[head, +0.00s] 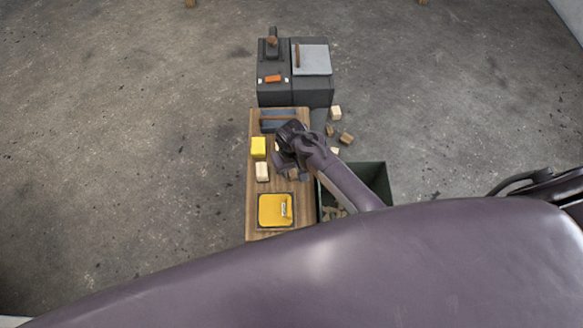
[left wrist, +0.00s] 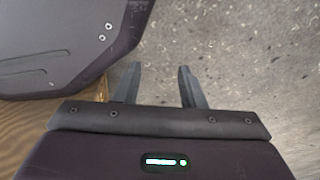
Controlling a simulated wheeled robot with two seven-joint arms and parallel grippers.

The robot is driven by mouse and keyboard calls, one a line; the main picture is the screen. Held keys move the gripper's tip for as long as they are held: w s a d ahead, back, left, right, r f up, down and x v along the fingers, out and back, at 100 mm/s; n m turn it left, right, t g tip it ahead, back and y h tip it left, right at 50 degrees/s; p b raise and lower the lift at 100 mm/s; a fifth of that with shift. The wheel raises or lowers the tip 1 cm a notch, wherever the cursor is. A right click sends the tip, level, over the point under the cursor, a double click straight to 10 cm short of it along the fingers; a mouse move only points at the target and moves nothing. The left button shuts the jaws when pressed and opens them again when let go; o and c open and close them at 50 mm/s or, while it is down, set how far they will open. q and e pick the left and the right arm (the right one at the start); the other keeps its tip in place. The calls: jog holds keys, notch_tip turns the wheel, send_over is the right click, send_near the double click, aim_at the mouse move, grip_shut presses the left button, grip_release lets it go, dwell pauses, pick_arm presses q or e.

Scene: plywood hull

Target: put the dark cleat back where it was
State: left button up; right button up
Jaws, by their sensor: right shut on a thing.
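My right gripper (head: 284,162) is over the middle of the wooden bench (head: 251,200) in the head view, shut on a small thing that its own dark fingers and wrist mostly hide. I cannot make out a dark cleat for certain. A small brown block (head: 293,173) shows beside the fingers; I cannot tell whether it is held or lies on the bench. In the left wrist view my left gripper (left wrist: 159,67) is open, with nothing between its fingers and grey floor beyond.
A yellow block (head: 258,147), a pale block (head: 262,172) and a yellow case (head: 273,211) are on the bench. A dark bin (head: 374,178) stands right of it. A grey machine (head: 283,92) stands behind. Loose blocks (head: 345,138) lie right of the bench's far end.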

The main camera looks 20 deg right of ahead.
jog(key=o, duration=0.9)
jog(key=shift+f, duration=0.1)
pick_arm(q)
jog(key=shift+w, duration=0.15)
pick_arm(e)
jog(key=shift+r, duration=0.25)
pick_arm(q)
jog(key=s+a+p, duration=0.1)
jog(key=s+p, duration=0.2)
jog(key=s, duration=0.3)
jog(key=shift+f, duration=0.4)
pick_arm(e)
notch_tip(320, 180, up, 12)
jog(key=shift+f, duration=0.1)
pick_arm(q)
jog(key=shift+s+a, duration=0.1)
